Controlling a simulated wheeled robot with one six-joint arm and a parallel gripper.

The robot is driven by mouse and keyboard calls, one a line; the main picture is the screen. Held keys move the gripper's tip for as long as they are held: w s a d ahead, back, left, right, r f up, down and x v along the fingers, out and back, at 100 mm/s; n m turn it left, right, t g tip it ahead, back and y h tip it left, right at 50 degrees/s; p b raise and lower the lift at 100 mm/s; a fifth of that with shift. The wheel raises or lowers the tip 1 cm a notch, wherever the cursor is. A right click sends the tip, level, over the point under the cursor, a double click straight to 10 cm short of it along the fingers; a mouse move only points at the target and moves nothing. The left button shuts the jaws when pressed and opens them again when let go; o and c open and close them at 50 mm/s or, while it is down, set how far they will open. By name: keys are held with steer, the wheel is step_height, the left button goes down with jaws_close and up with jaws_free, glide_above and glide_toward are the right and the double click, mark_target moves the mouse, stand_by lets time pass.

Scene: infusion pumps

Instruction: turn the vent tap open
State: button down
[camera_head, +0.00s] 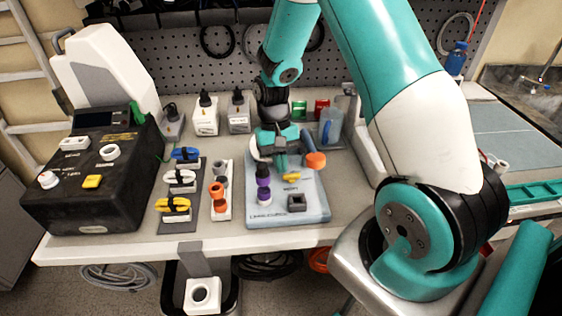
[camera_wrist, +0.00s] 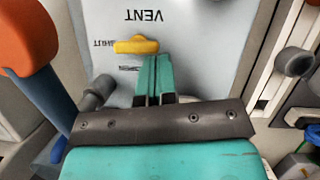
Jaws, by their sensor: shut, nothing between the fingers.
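The vent tap is a small yellow lever (camera_wrist: 137,46) lying crosswise on a pale blue-grey board (camera_wrist: 205,75), beside the printed word VENT, which reads upside down in the wrist view. In the head view a yellow bit (camera_head: 281,161) shows at my gripper, partly hidden. My gripper (camera_wrist: 153,60) is shut and empty, its teal fingertips together. In the wrist view the tips are at the right end of the lever; I cannot tell whether they touch it. In the head view my gripper (camera_head: 281,147) is over the back part of the board (camera_head: 318,213).
An orange knob (camera_wrist: 28,45) on a blue stem stands close beside my gripper; it also shows in the head view (camera_head: 316,160). Coloured clamps (camera_head: 180,178) and a black pump (camera_head: 92,180) are left.

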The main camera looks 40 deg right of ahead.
steer(key=shift+a, duration=0.1)
steer(key=shift+s+a+n+h+p, duration=0.1)
steer(key=shift+a+n+h+p, duration=0.2)
steer(key=shift+n, duration=0.55)
steer(key=shift+s+a+n+h+p, duration=0.15)
steer(key=shift+n+h, duration=0.2)
steer(key=shift+n, duration=0.45)
steer(key=shift+s+a+n+h+p, duration=0.1)
steer(key=shift+a+n+h+p, duration=0.2)
steer(key=shift+n, duration=0.55)
steer(key=shift+s+n+h, duration=0.15)
steer(key=shift+n+h, duration=0.1)
steer(key=shift+n, duration=0.45)
steer(key=shift+s+f, duration=0.1)
steer(key=shift+s, duration=0.15)
steer(key=shift+d, duration=0.15)
